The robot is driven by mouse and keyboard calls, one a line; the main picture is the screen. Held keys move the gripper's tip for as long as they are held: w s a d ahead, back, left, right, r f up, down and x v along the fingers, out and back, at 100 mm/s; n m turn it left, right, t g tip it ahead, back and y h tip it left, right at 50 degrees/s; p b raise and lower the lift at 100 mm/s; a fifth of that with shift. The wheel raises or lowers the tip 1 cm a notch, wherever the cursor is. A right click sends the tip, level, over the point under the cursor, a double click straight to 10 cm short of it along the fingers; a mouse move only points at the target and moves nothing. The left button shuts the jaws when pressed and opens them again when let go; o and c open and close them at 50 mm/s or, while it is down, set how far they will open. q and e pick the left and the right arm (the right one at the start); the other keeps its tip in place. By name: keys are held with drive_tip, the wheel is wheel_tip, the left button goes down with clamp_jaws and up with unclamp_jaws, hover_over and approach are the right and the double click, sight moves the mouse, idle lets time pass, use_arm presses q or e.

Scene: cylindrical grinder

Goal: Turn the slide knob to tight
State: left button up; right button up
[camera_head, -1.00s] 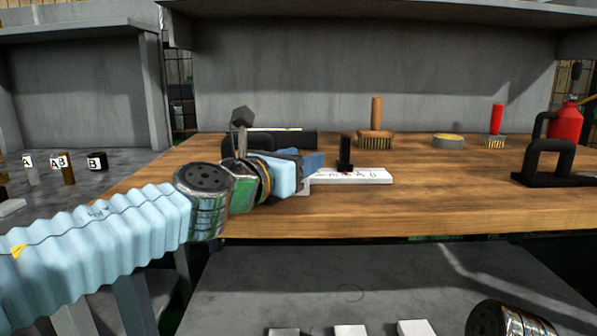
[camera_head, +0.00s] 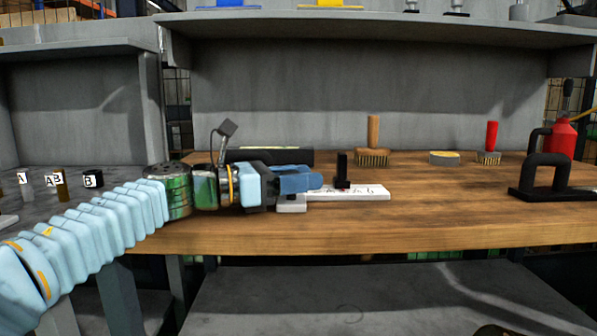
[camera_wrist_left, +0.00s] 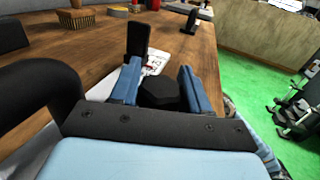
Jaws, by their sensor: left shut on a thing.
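The white slide bar (camera_head: 362,193) with printed marks lies on the wooden bench, with an upright black piece (camera_head: 342,172) on it. In the left wrist view the upright black piece (camera_wrist_left: 138,40) stands just beyond my fingers. My left gripper (camera_head: 318,181) lies low over the left end of the bar. The left wrist view shows its blue fingers (camera_wrist_left: 158,80) on both sides of a black faceted knob (camera_wrist_left: 160,94), and it is shut on this knob. The fingers hide the knob in the head view. I cannot read the marks. My right gripper is out of view.
Brushes (camera_head: 373,145) and a round tin (camera_head: 445,158) stand farther back. A black clamp-like fixture (camera_head: 545,172) and a red bottle (camera_head: 563,138) stand at the right. A long black block (camera_head: 270,157) lies behind my left gripper.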

use_arm(q)
drive_tip(key=shift+m+g+p, duration=0.35)
drive_tip(key=shift+m+g, duration=0.15)
drive_tip(key=shift+g, duration=0.3)
drive_tip(key=shift+s+g, duration=0.1)
drive_tip(key=shift+g, duration=0.2)
drive_tip(key=o, duration=1)
drive_tip(key=shift+c, duration=0.2)
drive_tip(key=s+a, duration=0.1)
drive_tip(key=a, duration=0.7)
drive_tip(key=s+a, duration=0.1)
drive_tip(key=a, duration=0.4)
drive_tip(key=shift+s, duration=0.3)
drive_tip(key=shift+a, duration=0.25)
drive_tip(key=shift+s, duration=0.15)
